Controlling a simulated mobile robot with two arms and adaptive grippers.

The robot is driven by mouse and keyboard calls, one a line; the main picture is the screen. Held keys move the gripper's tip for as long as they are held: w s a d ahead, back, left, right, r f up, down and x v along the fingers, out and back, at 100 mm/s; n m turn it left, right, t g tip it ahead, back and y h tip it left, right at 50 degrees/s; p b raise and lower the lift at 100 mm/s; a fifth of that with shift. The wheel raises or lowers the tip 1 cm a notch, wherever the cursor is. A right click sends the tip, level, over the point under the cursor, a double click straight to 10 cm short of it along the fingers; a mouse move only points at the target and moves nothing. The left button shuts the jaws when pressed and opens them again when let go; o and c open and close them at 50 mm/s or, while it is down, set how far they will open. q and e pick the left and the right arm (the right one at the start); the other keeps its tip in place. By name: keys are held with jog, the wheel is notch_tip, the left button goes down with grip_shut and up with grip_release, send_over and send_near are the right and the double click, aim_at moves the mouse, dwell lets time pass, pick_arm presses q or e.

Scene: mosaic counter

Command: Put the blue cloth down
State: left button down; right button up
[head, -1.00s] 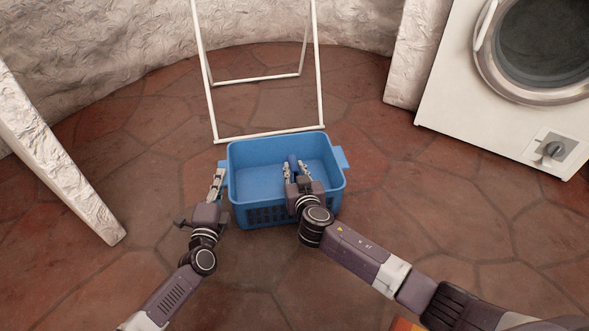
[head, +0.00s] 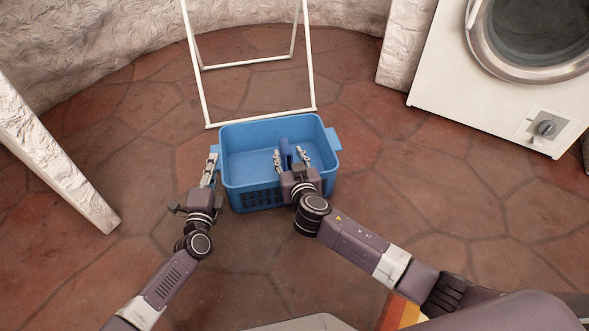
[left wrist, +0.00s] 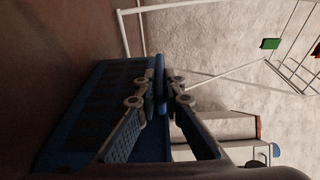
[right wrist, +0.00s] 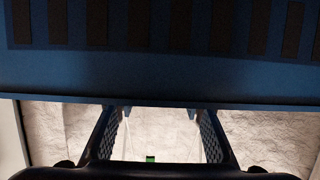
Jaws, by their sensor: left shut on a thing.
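The blue basket (head: 262,200) stands on the floor in the head view. My left gripper (head: 209,168) is shut on its left handle, which also shows between the fingers in the left wrist view (left wrist: 160,92). My right gripper (head: 290,160) is at the basket's near side, with its fingers over the inside and spread apart.
A white drying rack (head: 262,116) stands right behind the basket. A washing machine (head: 480,90) is at the upper right. A pale slanted post (head: 50,150) is at the left. The tiled floor to the right of the basket is clear.

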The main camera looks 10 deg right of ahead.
jog(key=v, duration=0.9)
jog(key=shift+s, duration=0.2)
jog(key=shift+r, duration=0.1)
